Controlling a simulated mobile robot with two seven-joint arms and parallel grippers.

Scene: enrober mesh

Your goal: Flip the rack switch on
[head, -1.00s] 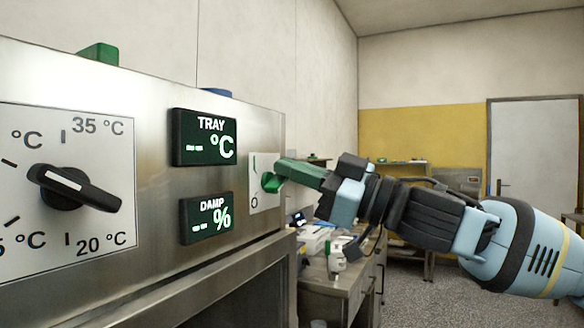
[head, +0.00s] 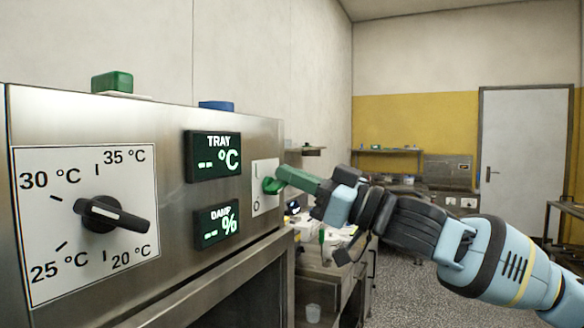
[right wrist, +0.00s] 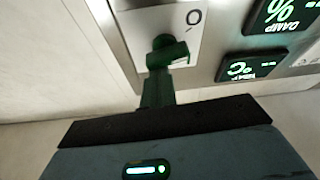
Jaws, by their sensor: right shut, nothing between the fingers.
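The rack switch is a green lever (head: 272,186) on a white plate (head: 260,201) at the right end of a steel cabinet front. An O mark shows at the plate's lower end. My right gripper (head: 284,173) is shut and empty, its green fingertips right at the lever. The right wrist view shows the lever (right wrist: 167,52) just beyond the fingers (right wrist: 157,92), with the O mark on the plate (right wrist: 189,24). Contact cannot be made out for sure, as both are green and overlap. My left gripper is not in view.
The steel cabinet (head: 150,112) carries a temperature dial (head: 105,214), a lit TRAY display (head: 213,157) and a lit DAMP display (head: 215,226), both showing dashes. A green block (head: 112,82) and a blue item (head: 216,105) lie on top. A cluttered bench stands behind my right arm.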

